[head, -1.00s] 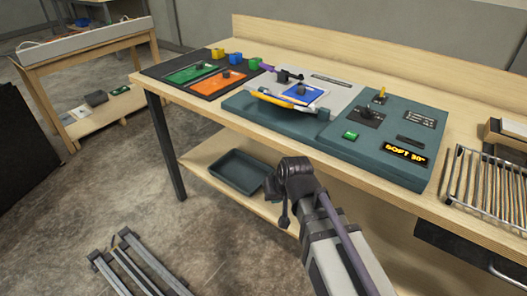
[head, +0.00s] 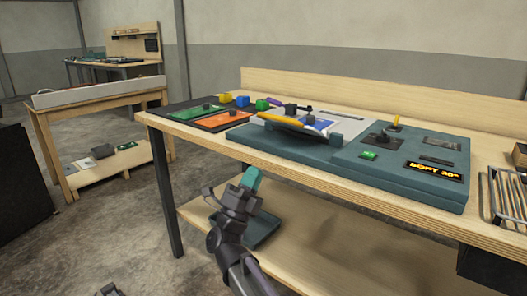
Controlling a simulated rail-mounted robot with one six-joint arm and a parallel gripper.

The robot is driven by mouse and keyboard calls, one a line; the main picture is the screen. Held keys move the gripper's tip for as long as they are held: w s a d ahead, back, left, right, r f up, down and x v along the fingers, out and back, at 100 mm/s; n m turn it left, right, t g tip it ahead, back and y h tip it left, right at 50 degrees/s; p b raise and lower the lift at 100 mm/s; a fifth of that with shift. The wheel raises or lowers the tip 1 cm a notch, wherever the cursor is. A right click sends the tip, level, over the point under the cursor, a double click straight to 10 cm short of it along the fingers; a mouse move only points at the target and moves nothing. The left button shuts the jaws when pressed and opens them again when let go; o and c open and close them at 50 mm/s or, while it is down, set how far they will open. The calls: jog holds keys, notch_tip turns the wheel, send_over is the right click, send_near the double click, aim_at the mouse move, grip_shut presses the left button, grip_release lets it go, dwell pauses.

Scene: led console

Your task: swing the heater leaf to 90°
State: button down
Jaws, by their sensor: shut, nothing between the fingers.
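The console is a teal base (head: 392,180) on the bench with a grey panel at its left. A hinged leaf (head: 300,127) lies at the panel's front, raised only slightly at a low tilt, with a yellow-orange strip (head: 281,120) along it. Its exact angle is hard to tell. The display (head: 435,171) shows yellow text that appears to read "SOFT 30°". My gripper (head: 250,180) is in front of the bench edge, below and left of the leaf, apart from it. It is shut and empty, with a teal piece showing at its end.
Green (head: 208,135) and orange (head: 222,121) boards lie left of the console, with small coloured blocks behind them. A wire rack (head: 508,195) stands at the right. The bench's front edge lies between my gripper and the console. A tray (head: 262,232) sits on the lower shelf.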

aim_at(278, 120)
jog(key=p+x, duration=0.8)
jog(key=x, duration=0.4)
jog(key=shift+r+p, duration=0.15)
jog(key=shift+p, duration=0.15)
jog(key=shift+w+d+r, duration=0.2)
jog(key=shift+w+d, duration=0.05)
jog(key=shift+w, duration=0.1)
jog(key=shift+r+p, duration=0.1)
jog(key=shift+p, duration=0.2)
